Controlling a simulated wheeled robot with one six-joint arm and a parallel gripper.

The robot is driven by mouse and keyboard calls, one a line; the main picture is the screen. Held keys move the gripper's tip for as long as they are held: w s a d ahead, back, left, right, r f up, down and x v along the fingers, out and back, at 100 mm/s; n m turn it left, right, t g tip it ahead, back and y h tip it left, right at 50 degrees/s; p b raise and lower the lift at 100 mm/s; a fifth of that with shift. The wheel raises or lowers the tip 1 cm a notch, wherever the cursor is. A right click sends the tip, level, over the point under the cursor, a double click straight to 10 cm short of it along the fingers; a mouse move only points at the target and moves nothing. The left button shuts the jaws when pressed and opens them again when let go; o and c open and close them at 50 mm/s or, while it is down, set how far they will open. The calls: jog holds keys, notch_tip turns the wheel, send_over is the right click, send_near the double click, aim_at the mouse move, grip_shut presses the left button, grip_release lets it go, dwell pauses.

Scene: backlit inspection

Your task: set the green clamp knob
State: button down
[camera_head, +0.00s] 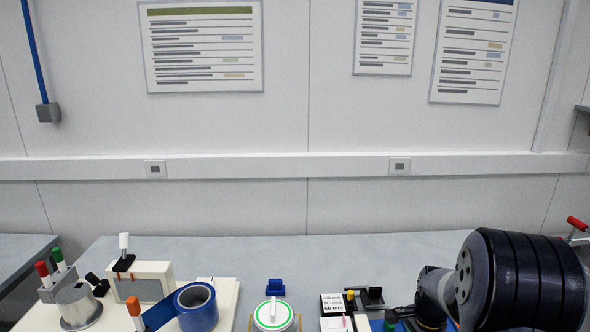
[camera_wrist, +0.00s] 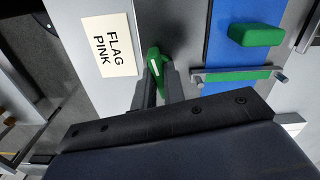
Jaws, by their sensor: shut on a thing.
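The fingers and the gripper body hide the knob's lower part. In the head view my arm stands at the lower right; I cannot make out the gripper or the knob there.
A "FLAG PINK" label (camera_wrist: 108,45) lies left of the knob. A green block (camera_wrist: 257,34) and a green bar (camera_wrist: 232,75) sit close on the right by a blue strip (camera_wrist: 222,110). In the head view, blue tape (camera_head: 196,308) and a white round device (camera_head: 272,314) stand on the bench.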

jog(key=shift+m, duration=0.3)
jog(key=shift+m, duration=0.7)
jog(key=c, duration=1.4)
grip_release()
jog(key=shift+r+p, duration=2.6)
jog(key=shift+r, duration=0.95)
jog(key=shift+f, duration=0.2)
